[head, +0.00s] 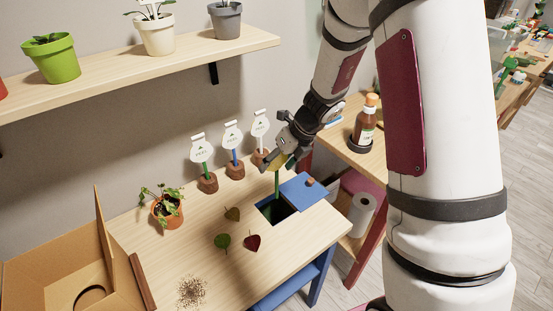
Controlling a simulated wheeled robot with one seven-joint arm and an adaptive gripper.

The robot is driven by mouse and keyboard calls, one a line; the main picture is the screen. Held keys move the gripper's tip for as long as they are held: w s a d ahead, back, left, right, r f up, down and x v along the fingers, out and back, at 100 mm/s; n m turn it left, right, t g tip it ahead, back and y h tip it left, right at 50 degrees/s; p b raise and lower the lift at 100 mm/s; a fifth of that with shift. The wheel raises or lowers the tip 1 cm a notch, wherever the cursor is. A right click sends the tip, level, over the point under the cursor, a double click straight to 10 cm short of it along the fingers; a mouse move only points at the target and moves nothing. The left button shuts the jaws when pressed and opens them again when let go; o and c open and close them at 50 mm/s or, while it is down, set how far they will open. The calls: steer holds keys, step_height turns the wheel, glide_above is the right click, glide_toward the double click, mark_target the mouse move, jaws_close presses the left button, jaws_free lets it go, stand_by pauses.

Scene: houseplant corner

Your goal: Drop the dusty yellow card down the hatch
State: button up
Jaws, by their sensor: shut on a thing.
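My gripper (281,158) is above the table near its back right, fingers down. It is shut on the dusty yellow card (272,161), which is small and partly hidden by the fingers. A thin green strip (277,184) hangs below the fingers; I cannot tell whether it is part of the card. The hatch (273,210) is a dark square opening in the tabletop, with its blue lid (300,188) lying to the right. The card is over the back of the opening, and the strip's lower end is close to it.
Three white tags on sticks stand in round brown bases (235,170) left of my gripper. Several leaves (222,241) lie left of the hatch. A potted plant (167,210), cardboard box (60,265) and soil patch (191,291) are farther left. A bottle (366,122) stands on the right-hand table.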

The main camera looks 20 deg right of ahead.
steer(key=shift+f+b, duration=4.55)
steer(key=shift+f, duration=0.5)
steer(key=o, duration=0.9)
steer(key=shift+c, duration=0.2)
steer(key=shift+r, duration=0.1)
steer(key=p+v, duration=0.9)
steer(key=v, duration=0.1)
